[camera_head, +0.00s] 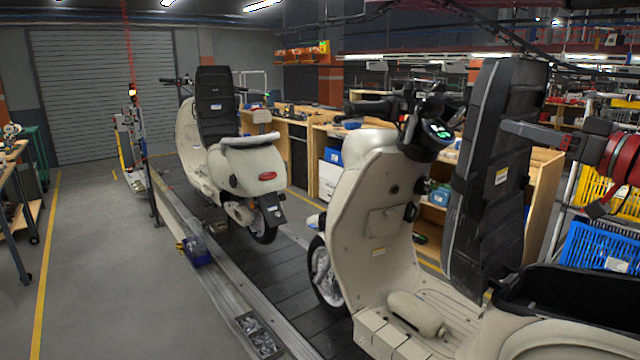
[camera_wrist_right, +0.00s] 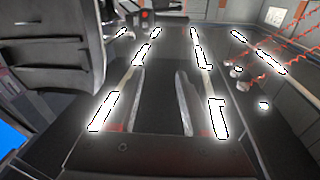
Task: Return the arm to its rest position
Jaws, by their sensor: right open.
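My right arm (camera_head: 612,160), with red and dark bands, comes in from the right edge of the head view. Its gripper (camera_head: 506,127) points left, and its grey finger overlaps the right part of a tall black panel (camera_head: 497,190) on the near scooter. I cannot tell whether it touches the panel. In the right wrist view the two fingers of the gripper (camera_wrist_right: 150,100) are apart, with nothing between them. A dark panel-like shape (camera_wrist_right: 45,70) fills the left side there. My left gripper is not in view.
A cream scooter (camera_head: 365,200) stands close in front, and a second scooter (camera_head: 245,165) stands farther along the slat conveyor (camera_head: 290,270). A blue crate (camera_head: 600,250) and a yellow crate (camera_head: 605,190) are at the right. Wooden benches (camera_head: 325,125) stand behind.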

